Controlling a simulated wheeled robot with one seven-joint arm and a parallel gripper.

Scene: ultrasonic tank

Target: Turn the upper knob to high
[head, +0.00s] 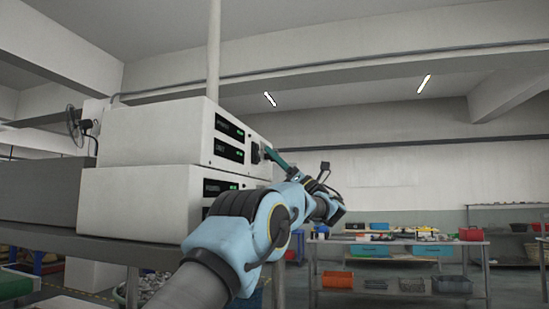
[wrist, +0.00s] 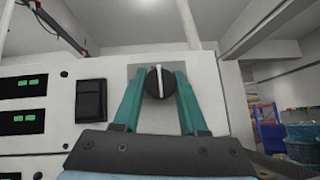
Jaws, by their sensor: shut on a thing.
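The upper knob (wrist: 159,82) is round and black with a white pointer line, on a grey plate on the upper white unit's front. In the wrist view its pointer stands close to upright. My gripper (wrist: 160,84) has its two teal fingers on either side of the knob, shut on it. In the head view my gripper (head: 268,153) reaches the front of the upper unit (head: 155,133); the knob is mostly hidden there by the fingers. Any position labels around the knob are not readable.
A black rocker switch (wrist: 91,100) and green-lit displays (wrist: 23,85) sit left of the knob. The lower white unit (head: 135,203) stands beneath, on a metal table. A workbench with bins (head: 400,243) stands farther back at right.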

